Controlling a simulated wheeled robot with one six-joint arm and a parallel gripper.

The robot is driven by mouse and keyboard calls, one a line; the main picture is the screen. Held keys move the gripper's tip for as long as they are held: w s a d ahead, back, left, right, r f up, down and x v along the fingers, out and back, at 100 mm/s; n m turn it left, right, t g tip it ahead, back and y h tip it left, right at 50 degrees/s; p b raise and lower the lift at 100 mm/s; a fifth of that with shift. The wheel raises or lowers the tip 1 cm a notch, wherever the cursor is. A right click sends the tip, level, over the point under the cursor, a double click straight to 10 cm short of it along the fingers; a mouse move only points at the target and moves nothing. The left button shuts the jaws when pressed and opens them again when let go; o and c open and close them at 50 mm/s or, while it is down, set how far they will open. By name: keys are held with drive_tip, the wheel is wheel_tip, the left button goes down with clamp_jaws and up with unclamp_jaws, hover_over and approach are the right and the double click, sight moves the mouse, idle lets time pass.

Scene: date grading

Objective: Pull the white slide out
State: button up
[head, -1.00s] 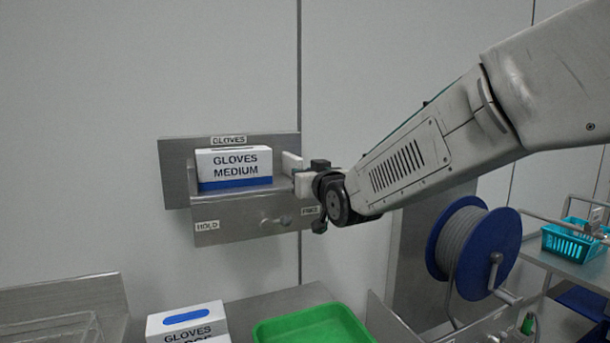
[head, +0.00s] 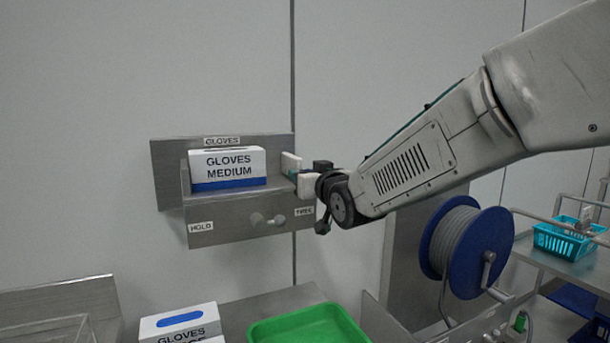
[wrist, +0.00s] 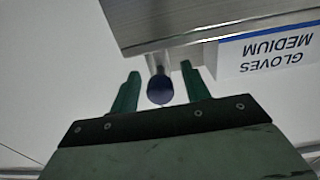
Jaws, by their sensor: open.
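A metal glove holder (head: 225,232) is fixed to the wall, with a front panel lettered HOLD at its left and a partly readable label at its right. My gripper (head: 297,174) is at the holder's right end. In the wrist view my open gripper (wrist: 160,70) has its green fingers on either side of a dark blue knob (wrist: 160,92) on a short grey stem. A gap shows between knob and fingers.
A white and blue box of medium gloves (head: 228,168) stands in the holder. Below are another glove box (head: 180,332) and a green tray (head: 308,330). A blue cable reel (head: 465,243) and a turquoise basket (head: 568,239) stand to the right.

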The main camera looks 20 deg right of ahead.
drive_tip(key=s, duration=0.7)
drive_tip(key=shift+d, duration=0.3)
drive_tip(key=s+d+f+g+h, duration=0.2)
drive_tip(key=s+f+g, duration=0.7)
drive_tip(key=f, duration=0.5)
drive_tip(key=s+f+m+g, duration=0.1)
drive_tip(key=s+g, duration=0.6)
drive_tip(key=s, duration=1.5)
drive_tip(key=shift+s+g, duration=0.35)
drive_tip(key=shift+g, duration=0.05)
